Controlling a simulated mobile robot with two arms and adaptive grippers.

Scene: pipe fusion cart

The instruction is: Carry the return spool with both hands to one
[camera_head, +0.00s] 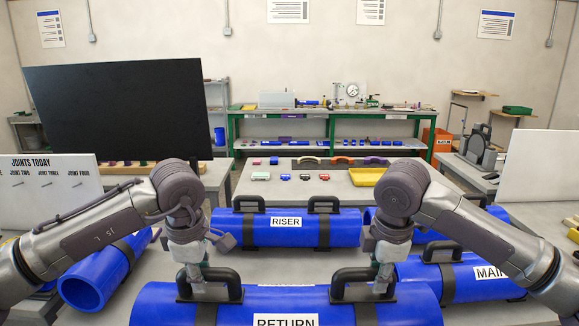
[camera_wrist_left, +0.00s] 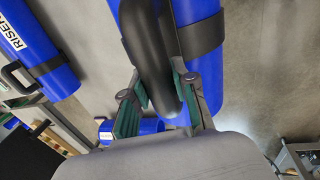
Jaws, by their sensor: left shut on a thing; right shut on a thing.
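The return spool (camera_head: 286,302) is a blue pipe with a RETURN label and two black handles, close in front at the bottom of the head view. My left gripper (camera_head: 205,285) is shut on its left handle (camera_head: 224,275). The same black handle (camera_wrist_left: 147,50) passes between the left fingers (camera_wrist_left: 160,103) in the left wrist view. My right gripper (camera_head: 382,284) is shut on its right handle (camera_head: 347,276). The spool lies roughly level across the view. Its lower part is cut off by the frame, and its underside is hidden.
A RISER spool (camera_head: 342,229) lies just beyond on the grey table. A MAIN spool (camera_head: 464,278) is at right, and another blue pipe (camera_head: 92,282) at left. A JOINTS TODAY board (camera_head: 50,190) stands left. A black screen (camera_head: 119,112) and a green-framed bench (camera_head: 330,116) are behind.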

